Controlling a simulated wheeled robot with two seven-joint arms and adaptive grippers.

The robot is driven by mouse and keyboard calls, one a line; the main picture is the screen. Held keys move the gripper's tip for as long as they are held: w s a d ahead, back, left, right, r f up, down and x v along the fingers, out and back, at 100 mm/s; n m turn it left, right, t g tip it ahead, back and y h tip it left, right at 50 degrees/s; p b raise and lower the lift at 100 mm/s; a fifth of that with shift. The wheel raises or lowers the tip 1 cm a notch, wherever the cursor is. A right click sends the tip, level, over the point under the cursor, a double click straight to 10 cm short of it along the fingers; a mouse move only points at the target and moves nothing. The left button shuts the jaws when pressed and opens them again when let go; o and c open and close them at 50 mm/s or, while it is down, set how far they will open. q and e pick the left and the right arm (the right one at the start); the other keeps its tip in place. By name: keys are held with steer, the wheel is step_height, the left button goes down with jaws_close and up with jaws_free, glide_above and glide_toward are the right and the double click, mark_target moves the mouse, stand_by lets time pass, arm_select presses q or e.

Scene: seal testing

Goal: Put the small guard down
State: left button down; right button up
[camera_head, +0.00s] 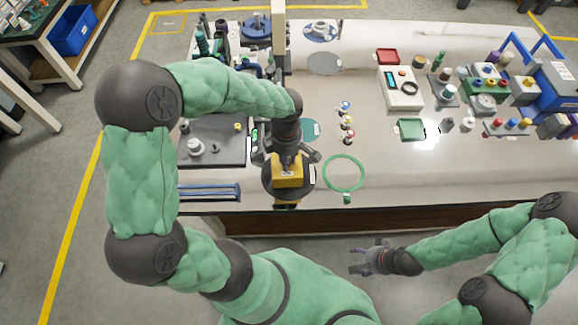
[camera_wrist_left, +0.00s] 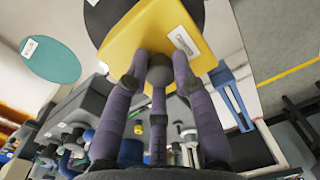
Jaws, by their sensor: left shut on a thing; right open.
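The small guard (camera_head: 287,176) is a yellow block with a white label. It appears over a dark round disc (camera_head: 307,185) near the table's front edge. I cannot tell whether it touches the disc. My left gripper (camera_head: 286,158) is shut on the guard from above. In the left wrist view the guard (camera_wrist_left: 128,48) fills the top centre, with the fingers (camera_wrist_left: 160,68) against it and part of the dark disc (camera_wrist_left: 100,18) behind it. My right gripper (camera_head: 360,259) is open and empty, in front of the table and off its edge.
A green ring (camera_head: 343,187) lies just right of the disc. A teal disc (camera_head: 310,128) and small coloured parts (camera_head: 346,121) lie behind. A dark tray (camera_head: 225,155) and blue bars (camera_head: 208,192) are on the left. The front right of the table is clear.

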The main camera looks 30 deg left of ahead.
arm_select(q)
steer(key=shift+w+d+f, duration=0.15)
steer(key=shift+d+f, duration=0.1)
steer(key=shift+f, duration=0.15)
steer(key=shift+f+b, duration=0.6)
steer(key=shift+f, duration=0.95)
steer(key=shift+f, duration=0.1)
steer(key=c, duration=1)
jaws_free()
steer(key=shift+r, duration=0.2)
steer(key=r+p, duration=0.1)
steer(key=r, duration=0.3)
steer(key=r+p, duration=0.1)
steer(key=r, duration=0.3)
steer(key=r+p, duration=0.1)
steer(key=r, duration=0.3)
steer(key=shift+w+p, duration=0.25)
steer(key=shift+p, duration=0.1)
steer(key=shift+f, duration=0.1)
